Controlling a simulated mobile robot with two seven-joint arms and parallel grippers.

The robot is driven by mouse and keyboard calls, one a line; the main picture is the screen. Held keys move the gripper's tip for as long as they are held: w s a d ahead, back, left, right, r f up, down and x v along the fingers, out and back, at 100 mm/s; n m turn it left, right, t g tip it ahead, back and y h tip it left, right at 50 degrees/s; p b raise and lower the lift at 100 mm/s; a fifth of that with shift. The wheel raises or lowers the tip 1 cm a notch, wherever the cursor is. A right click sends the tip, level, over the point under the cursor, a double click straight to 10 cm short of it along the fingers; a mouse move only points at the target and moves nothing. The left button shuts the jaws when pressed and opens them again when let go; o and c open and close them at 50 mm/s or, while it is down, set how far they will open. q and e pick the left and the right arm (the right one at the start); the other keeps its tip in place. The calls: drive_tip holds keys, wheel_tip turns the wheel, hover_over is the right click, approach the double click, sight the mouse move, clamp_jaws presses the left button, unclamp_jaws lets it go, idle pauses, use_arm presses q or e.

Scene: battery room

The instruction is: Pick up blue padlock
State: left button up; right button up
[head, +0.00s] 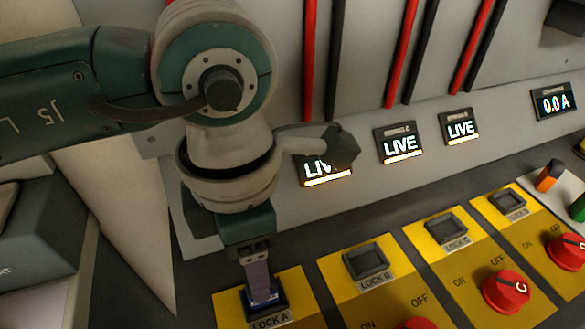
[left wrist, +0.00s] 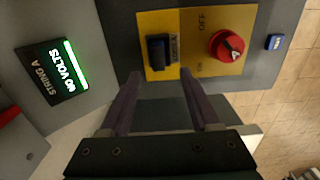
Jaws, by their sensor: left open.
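My left gripper (head: 258,284) points down over the Lock A dock at the bottom of the head view. In the left wrist view my left gripper (left wrist: 160,80) is open, its two purple-grey fingers apart with nothing between them. A dark blue block, which looks like the blue padlock (left wrist: 158,52), sits in the Lock A dock on the yellow plate (left wrist: 185,22), just beyond the fingertips. In the head view the blue padlock (head: 268,302) shows only partly, mostly hidden by the fingers. Contact cannot be told. My right gripper is not in view.
A red knob (left wrist: 227,45) stands beside Lock A, with a small blue labelled square (left wrist: 276,42) past it. The Lock B dock (head: 367,261) and Lock C dock (head: 446,228) show grey. A red knob C (head: 505,290) sticks up. LIVE displays (head: 400,145) line the sloped panel behind.

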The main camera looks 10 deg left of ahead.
use_arm(q)
drive_tip(key=f, duration=0.6)
drive_tip(key=shift+w+d, duration=0.15)
drive_tip(key=shift+w, duration=0.05)
clamp_jaws()
idle(0.5)
